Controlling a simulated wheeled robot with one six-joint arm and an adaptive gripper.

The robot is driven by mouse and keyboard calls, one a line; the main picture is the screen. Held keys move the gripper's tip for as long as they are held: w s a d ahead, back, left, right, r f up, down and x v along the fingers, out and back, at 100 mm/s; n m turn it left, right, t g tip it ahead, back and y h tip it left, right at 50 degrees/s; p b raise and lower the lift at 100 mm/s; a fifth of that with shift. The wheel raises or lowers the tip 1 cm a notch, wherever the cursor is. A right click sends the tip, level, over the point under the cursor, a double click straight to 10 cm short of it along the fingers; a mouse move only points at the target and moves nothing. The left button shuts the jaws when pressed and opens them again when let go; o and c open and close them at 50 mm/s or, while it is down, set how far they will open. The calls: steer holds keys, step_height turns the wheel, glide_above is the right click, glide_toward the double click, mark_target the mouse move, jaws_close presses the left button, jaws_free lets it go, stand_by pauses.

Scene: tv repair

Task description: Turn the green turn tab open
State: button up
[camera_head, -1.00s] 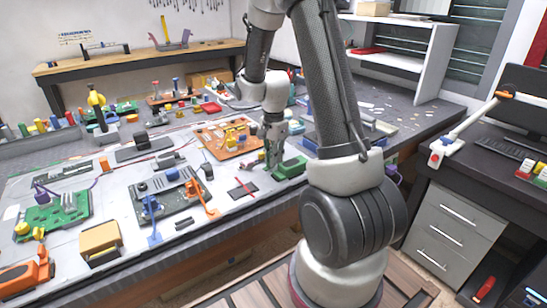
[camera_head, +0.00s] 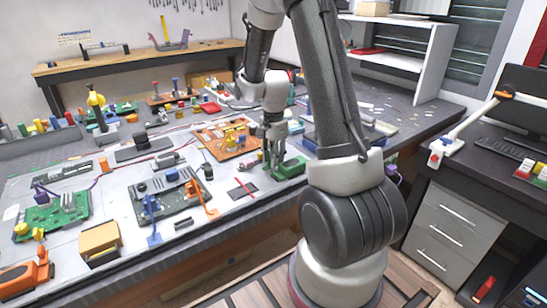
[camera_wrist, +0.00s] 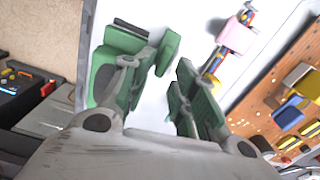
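A green block (camera_head: 290,167), which looks like the green turn tab's housing, sits near the front edge of the grey worktable. My gripper (camera_head: 270,160) points down at its left side, very close to it. In the wrist view, the green body (camera_wrist: 112,68) with a black strip on top lies beside and partly behind the left finger. Both fingers have green parts. White table shows in the gap between the fingertips (camera_wrist: 173,72), so my gripper is open. The tab itself is hard to tell from the green fingers, and I cannot tell whether they touch it.
An orange board (camera_head: 228,137) with yellow and blue parts lies just behind my gripper. A dark board (camera_head: 168,196) with an orange lever lies to the left. A red-marked dark pad (camera_head: 242,189) lies in front. The white tabletop between them has some free room.

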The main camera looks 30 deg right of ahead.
step_height(320, 180, up, 8)
stand_by(0.5)
stand_by(0.4)
steer(key=shift+s+n, duration=0.3)
steer(key=shift+n, duration=0.8)
steer(key=s+a+r+n+t, duration=0.2)
steer(key=s+r+n, duration=0.5)
steer(key=s, duration=0.4)
steer(key=s+a+r+n+t, duration=0.2)
steer(key=s+a+r+n, duration=0.2)
steer(key=s+r+n, duration=0.3)
steer(key=s+r, duration=0.1)
steer(key=s, duration=0.3)
steer(key=shift+a+r, duration=0.35)
steer(key=shift+o, duration=0.4)
